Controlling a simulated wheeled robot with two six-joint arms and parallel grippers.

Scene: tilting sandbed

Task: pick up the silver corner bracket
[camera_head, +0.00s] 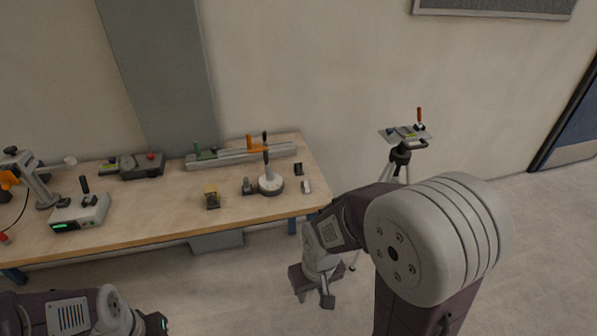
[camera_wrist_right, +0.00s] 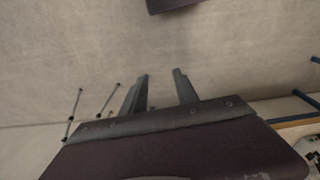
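A small silver-grey piece (camera_head: 306,187) lies near the right end of the wooden table in the head view. It may be the silver corner bracket, but it is too small to be sure. My right gripper (camera_head: 314,298) hangs beyond the table's front right corner, below the table top and apart from that piece. In the right wrist view, my right gripper (camera_wrist_right: 160,88) has its two fingers spread with only floor between them. My left arm shows at the bottom left of the head view, but its gripper fingers do not show.
A tripod with a small plate (camera_head: 405,134) stands right of the table. Open floor lies further right.

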